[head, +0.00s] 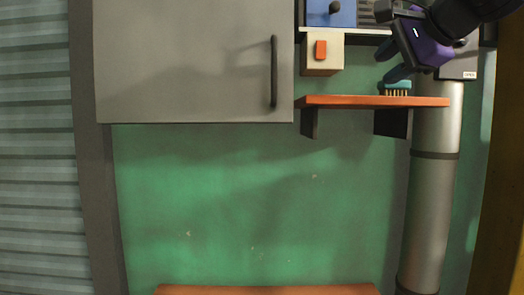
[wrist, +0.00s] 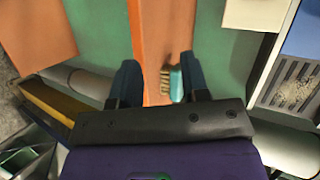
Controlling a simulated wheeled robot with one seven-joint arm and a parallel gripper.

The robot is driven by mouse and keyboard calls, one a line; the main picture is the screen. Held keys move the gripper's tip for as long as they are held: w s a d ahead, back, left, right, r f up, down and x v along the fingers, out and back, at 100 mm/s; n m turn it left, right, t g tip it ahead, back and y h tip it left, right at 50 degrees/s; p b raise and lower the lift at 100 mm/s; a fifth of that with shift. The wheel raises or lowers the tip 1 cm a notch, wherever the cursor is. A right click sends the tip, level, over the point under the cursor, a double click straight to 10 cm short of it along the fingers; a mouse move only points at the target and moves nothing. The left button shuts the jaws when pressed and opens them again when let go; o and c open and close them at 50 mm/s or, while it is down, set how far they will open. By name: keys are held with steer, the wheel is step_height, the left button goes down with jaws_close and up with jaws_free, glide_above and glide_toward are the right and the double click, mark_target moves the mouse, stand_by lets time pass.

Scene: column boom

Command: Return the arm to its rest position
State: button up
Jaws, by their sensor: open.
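My gripper (head: 388,66) is at the upper right of the head view, at the end of my dark and purple arm. In the wrist view its two dark fingers (wrist: 161,82) are spread apart. A teal brush (head: 396,87) with pale bristles lies on the orange shelf (head: 340,101), just below my gripper. In the wrist view the brush (wrist: 176,82) shows between the fingers, close to the right one. I cannot tell whether they touch.
A grey cabinet door (head: 185,60) with a dark handle hangs left of the shelf. A cream box with an orange switch (head: 320,50) is above the shelf. A metal pipe (head: 430,200) runs down at the right. The green wall below the shelf is clear.

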steer(key=s+d+f+n+g+h, duration=0.2)
steer(key=s+f+n, duration=0.5)
steer(key=f, duration=0.8)
steer(key=s+d+f+n+g+h, duration=0.2)
steer(key=s+d+f+n+g, duration=0.2)
steer(key=s+f, duration=0.9)
steer(key=f+n+g, duration=0.1)
steer(key=n, duration=0.1)
steer(key=shift+d+f+n+h, duration=0.2)
steer(key=shift+f+n+h, duration=0.1)
steer(key=shift+f+n, duration=0.1)
